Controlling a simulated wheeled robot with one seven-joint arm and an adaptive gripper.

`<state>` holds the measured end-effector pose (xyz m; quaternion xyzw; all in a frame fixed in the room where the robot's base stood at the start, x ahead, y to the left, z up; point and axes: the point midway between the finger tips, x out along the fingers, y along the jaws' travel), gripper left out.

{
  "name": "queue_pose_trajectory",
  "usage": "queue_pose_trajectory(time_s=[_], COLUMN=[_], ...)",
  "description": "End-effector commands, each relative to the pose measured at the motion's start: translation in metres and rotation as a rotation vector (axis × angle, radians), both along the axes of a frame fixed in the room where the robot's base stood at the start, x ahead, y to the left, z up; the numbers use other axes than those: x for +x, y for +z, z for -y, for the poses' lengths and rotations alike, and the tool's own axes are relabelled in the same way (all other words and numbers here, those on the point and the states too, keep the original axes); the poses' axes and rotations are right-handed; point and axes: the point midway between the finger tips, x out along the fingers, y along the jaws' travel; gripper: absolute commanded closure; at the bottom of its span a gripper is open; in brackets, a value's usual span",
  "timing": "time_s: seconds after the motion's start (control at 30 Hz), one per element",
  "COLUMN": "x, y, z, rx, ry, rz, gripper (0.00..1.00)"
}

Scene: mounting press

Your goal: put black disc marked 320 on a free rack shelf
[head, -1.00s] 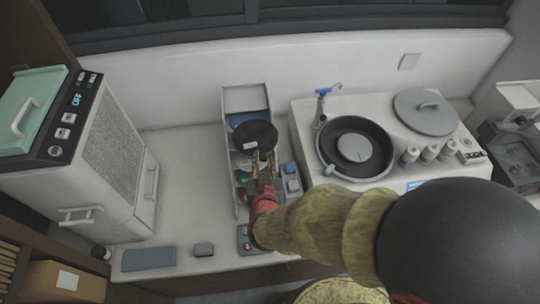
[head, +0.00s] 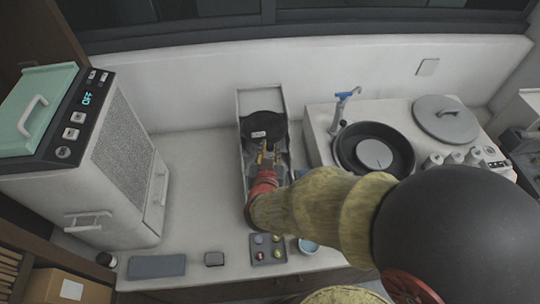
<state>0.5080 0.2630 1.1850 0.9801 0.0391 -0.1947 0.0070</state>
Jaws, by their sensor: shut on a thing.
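A black disc (head: 268,125) with a small white label shows in the head view, at the upper part of the rack. The label is too small to read. My gripper (head: 267,150) is shut on the near edge of the disc. The rack (head: 243,105) is a pale upright frame standing against the back of the counter. The disc lies over the rack's upper area; I cannot tell whether it touches a shelf. My gripper and arm hide most of the lower shelves and whatever lies on them.
A polishing machine with a round bowl (head: 374,153) and a grey lid (head: 445,119) stands right of the rack. A large white machine (head: 122,150) stands left. A small tray (head: 267,249), a blue bowl (head: 308,246) and a grey cloth (head: 157,266) lie at the front. The counter left of the rack is clear.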

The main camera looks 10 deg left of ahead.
Motion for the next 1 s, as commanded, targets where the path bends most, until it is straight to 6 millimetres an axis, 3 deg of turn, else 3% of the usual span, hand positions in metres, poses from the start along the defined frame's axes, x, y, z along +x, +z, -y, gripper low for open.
queue_pose_trajectory(time_s=[1.0], x=[0.089], y=[-0.002], z=[-0.023], rx=[0.001], ry=[0.000], rz=[0.001], gripper=[1.00])
